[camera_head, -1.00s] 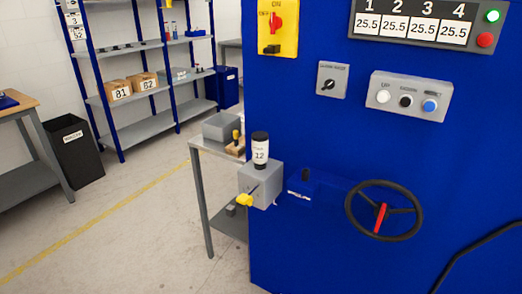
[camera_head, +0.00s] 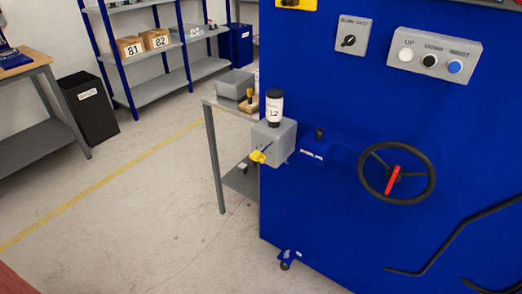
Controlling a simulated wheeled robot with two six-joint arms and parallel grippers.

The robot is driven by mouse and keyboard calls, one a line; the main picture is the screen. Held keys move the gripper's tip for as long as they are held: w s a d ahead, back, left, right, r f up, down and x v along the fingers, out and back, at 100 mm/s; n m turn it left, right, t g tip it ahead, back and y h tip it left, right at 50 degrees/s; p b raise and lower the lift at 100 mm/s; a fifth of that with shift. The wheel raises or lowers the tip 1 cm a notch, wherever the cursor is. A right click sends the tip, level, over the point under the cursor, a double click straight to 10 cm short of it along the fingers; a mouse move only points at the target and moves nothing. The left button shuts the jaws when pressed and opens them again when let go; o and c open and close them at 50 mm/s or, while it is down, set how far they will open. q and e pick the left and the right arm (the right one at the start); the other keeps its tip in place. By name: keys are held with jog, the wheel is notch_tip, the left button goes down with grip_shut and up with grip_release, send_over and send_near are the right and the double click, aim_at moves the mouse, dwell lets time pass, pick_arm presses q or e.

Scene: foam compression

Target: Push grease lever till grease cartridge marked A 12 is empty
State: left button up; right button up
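The grease cartridge (camera_head: 274,107) is a white cylinder with a black cap and a label reading about "12". It stands upright on a grey pump block (camera_head: 274,139) fixed to the left edge of the blue machine. The grease lever, with a yellow tip (camera_head: 257,157), sticks out from the front of that block toward the lower left. The fill level inside the cartridge cannot be seen. Neither of my grippers is in view.
The blue machine (camera_head: 330,220) fills the right side, with a handwheel (camera_head: 397,173), a button box (camera_head: 434,54) and a bent black bar (camera_head: 450,243). A grey side table (camera_head: 214,104) stands behind the pump. The floor (camera_head: 150,215) at left is clear.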

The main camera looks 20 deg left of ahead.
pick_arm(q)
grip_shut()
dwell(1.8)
